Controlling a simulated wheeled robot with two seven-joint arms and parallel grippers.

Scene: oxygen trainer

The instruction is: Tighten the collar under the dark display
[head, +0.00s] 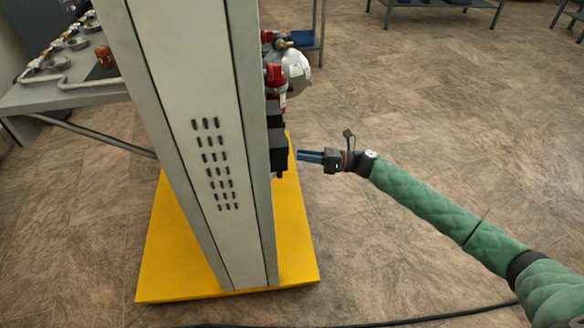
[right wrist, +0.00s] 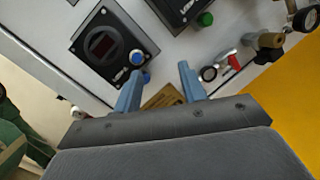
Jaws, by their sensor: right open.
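In the right wrist view a black square unit with a dark, faintly reddish display (right wrist: 103,45) sits on the light grey panel. A blue round knob or collar (right wrist: 138,58) is at its lower right corner, with another blue round part (right wrist: 146,77) just beside it, partly behind a finger. I cannot tell which is the collar. A second black unit (right wrist: 180,8) is cut off at the top, with a green knob (right wrist: 205,19) beside it. My right gripper (right wrist: 160,70) is open and empty, its left finger close to the blue parts. In the head view, my right gripper (head: 303,156) is beside the cabinet's right side. My left gripper is not in view.
The tall grey cabinet (head: 190,90) stands on a yellow base (head: 165,275) and hides its front from the head view. Red and white fittings (head: 276,78) stick out above the gripper. A grey table (head: 60,95) stands left. Floor to the right is open.

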